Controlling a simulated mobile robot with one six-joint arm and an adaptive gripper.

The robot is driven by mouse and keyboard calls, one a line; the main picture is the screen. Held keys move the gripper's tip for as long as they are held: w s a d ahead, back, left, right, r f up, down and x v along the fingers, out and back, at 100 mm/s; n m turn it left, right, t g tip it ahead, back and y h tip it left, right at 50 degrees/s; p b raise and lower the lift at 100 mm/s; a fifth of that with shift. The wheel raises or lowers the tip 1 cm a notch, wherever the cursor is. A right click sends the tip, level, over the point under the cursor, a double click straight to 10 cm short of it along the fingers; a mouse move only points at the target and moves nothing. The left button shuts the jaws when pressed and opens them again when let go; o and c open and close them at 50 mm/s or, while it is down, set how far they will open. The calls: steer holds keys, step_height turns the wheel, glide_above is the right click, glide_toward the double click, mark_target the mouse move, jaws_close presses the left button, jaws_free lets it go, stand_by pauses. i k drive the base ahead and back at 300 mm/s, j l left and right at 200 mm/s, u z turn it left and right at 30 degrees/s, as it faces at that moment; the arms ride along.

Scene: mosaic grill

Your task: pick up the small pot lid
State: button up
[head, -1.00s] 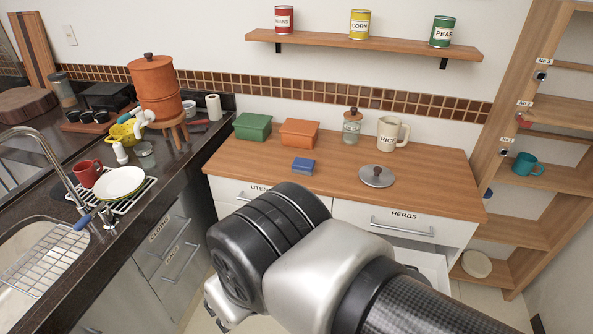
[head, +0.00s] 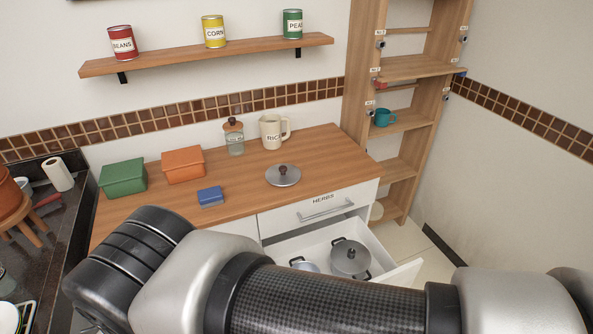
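A small round grey lid with a brown knob (head: 283,175) lies flat on the wooden countertop, near its front edge and above the herbs drawer. Below it, an open drawer (head: 318,240) holds a grey pot with a lid on it (head: 350,258) and a second, smaller pot (head: 304,265), partly hidden by my arm. Whether the smaller pot has a lid is hidden. My arm crosses the bottom of the head view, well in front of the lid and apart from it. My gripper's fingers are not visible.
A blue box (head: 210,197) sits left of the lid. Behind are a green box (head: 123,178), an orange box (head: 183,165), a glass jar (head: 234,140) and a rice pitcher (head: 272,132). The open drawer juts out below the counter. Shelves (head: 398,125) stand at right.

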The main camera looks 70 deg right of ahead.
mark_target(280, 174)
steer(key=i+z, duration=0.15)
steer(key=z, duration=0.3)
steer(key=i+l+z, duration=0.1)
steer(key=z, duration=0.4)
steer(key=i+j+z, duration=0.1)
steer(key=i+z, duration=0.15)
steer(key=z, duration=0.2)
steer(key=i+j+z, duration=0.1)
steer(key=z, duration=0.4)
steer(key=i+j+z, duration=0.15)
steer(key=z, duration=0.3)
steer(key=i+j+z, duration=0.15)
steer(key=z, duration=0.2)
steer(key=i+j+z, duration=0.25)
steer(key=z, duration=0.15)
steer(key=i+j+z, duration=0.15)
steer(key=j+z, duration=0.2)
steer(key=l, duration=0.1)
